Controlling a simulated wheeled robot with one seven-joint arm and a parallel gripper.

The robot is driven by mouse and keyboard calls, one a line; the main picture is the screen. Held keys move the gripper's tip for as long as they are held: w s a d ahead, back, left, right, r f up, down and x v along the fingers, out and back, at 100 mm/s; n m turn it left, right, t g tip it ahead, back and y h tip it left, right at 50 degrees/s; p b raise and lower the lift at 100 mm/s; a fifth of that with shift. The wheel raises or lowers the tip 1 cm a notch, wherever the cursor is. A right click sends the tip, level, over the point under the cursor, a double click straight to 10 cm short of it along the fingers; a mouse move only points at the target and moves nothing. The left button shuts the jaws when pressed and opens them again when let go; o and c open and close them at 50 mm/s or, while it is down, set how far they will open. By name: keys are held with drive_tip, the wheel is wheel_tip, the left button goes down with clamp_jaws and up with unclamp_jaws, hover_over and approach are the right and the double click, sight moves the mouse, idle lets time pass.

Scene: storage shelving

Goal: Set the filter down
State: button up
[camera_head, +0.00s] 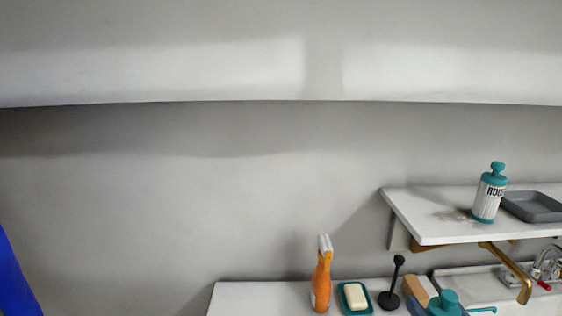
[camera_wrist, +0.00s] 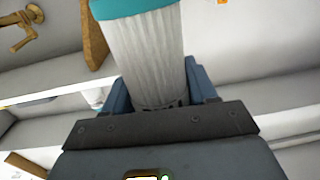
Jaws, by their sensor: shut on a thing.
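In the wrist view, my gripper (camera_wrist: 159,85) is shut on the filter (camera_wrist: 152,50), a white ribbed cylinder with a teal end away from the palm. Dark marks show on it close to the palm. The blue fingers lie on both sides of it. Its far end is cut off by the picture edge. My gripper is not clearly seen in the head view. There, a white ribbed bottle with a teal cap and dark lettering (camera_head: 488,197) stands on the upper shelf (camera_head: 415,205); I cannot tell whether it is separate from the held filter.
A grey tray (camera_head: 535,207) sits right of the bottle. Below are an orange bottle (camera_head: 321,280), soap in a teal dish (camera_head: 355,297), a black stand (camera_head: 391,290) and a teal-topped dispenser (camera_head: 446,302). A faucet (camera_head: 547,262) is at right. The upper shelf's left part is clear.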

drive_tip(key=s+a+f+h, duration=0.1)
drive_tip(key=a+f, duration=0.4)
drive_tip(key=f, duration=0.6)
drive_tip(key=shift+s+a+f+m, duration=0.2)
drive_tip(key=shift+s+m, duration=0.1)
drive_tip(key=shift+s, duration=0.1)
idle(0.5)
